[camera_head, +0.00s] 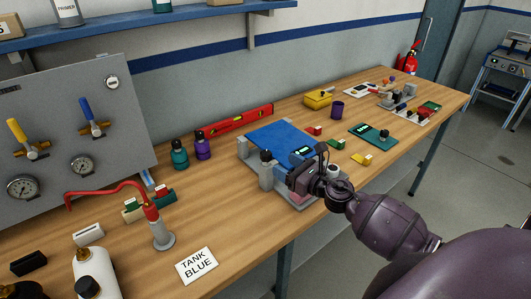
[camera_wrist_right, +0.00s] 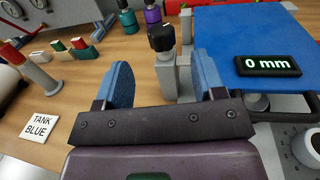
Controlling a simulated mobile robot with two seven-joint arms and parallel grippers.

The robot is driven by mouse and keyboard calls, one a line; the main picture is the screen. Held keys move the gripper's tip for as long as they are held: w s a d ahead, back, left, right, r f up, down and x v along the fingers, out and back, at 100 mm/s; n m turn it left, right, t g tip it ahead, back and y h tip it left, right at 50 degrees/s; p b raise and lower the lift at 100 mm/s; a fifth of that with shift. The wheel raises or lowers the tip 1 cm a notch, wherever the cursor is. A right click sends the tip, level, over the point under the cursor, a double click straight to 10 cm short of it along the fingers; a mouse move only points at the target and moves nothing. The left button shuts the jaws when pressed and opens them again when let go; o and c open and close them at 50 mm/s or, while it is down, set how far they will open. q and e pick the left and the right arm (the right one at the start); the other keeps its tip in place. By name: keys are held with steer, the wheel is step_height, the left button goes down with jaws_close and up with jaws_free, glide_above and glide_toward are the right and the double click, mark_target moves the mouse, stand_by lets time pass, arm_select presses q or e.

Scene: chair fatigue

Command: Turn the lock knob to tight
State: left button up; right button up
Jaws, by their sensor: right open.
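The lock knob (camera_head: 266,155) is a black knob on top of a grey post at the left front corner of a fixture with a blue plate (camera_head: 272,138). In the right wrist view the knob (camera_wrist_right: 162,38) shows a white mark on its top. My right gripper (camera_head: 293,176) is at the front of the fixture, close to the post. In the right wrist view its two blue fingers (camera_wrist_right: 163,80) are spread apart, with the post and knob seen between and beyond them. The fingers hold nothing. A display (camera_wrist_right: 268,64) on the plate reads 0 mm. My left gripper is not in view.
A sign reading TANK BLUE (camera_head: 197,265) lies at the table's front. A red-topped post (camera_head: 156,222) stands left of the fixture. Teal (camera_head: 180,155) and purple (camera_head: 202,146) bottles and a red level (camera_head: 226,124) are behind it. Bare wood lies left of the fixture.

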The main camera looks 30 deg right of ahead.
mark_target(271, 156)
steer(key=p+x, duration=0.1)
steer(key=x, duration=0.7)
steer(key=shift+w, duration=0.1)
steer(key=shift+d, duration=0.1)
steer(key=c, duration=0.9)
